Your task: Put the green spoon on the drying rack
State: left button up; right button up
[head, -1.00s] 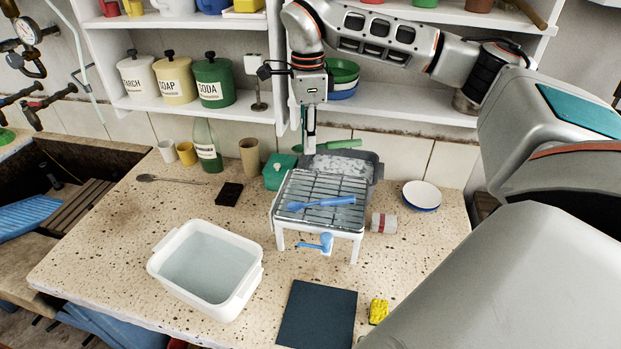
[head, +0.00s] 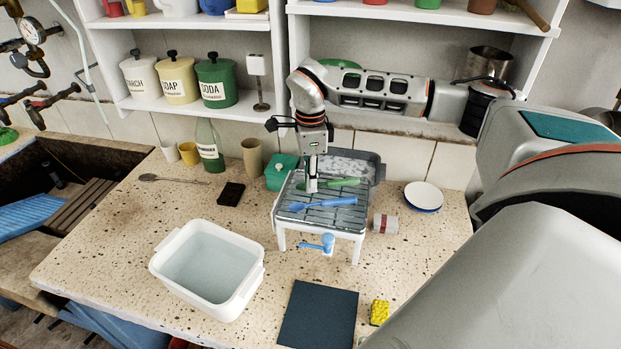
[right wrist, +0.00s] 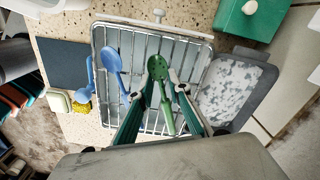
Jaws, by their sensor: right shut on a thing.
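The green spoon (head: 345,182) is a slotted spoon held crosswise at the drying rack (head: 287,217), near its back part. My right gripper (head: 311,188) is shut on it, pointing down. In the right wrist view the green spoon (right wrist: 157,67) shows between the fingertips of my right gripper (right wrist: 161,84), with the rack wires (right wrist: 139,42) behind it. I cannot tell whether the spoon touches the wires. A blue spoon (head: 325,203) lies on the rack in front of the green one. My left gripper is not in view.
A red-and-white can (head: 386,223) and a plate (head: 423,196) are to the right. A white basin (head: 160,262) is front left.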

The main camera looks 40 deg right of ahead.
jog(key=shift+f, duration=0.1)
jog(key=o, duration=0.9)
notch_tip(320, 180, up, 12)
dwell(0.6)
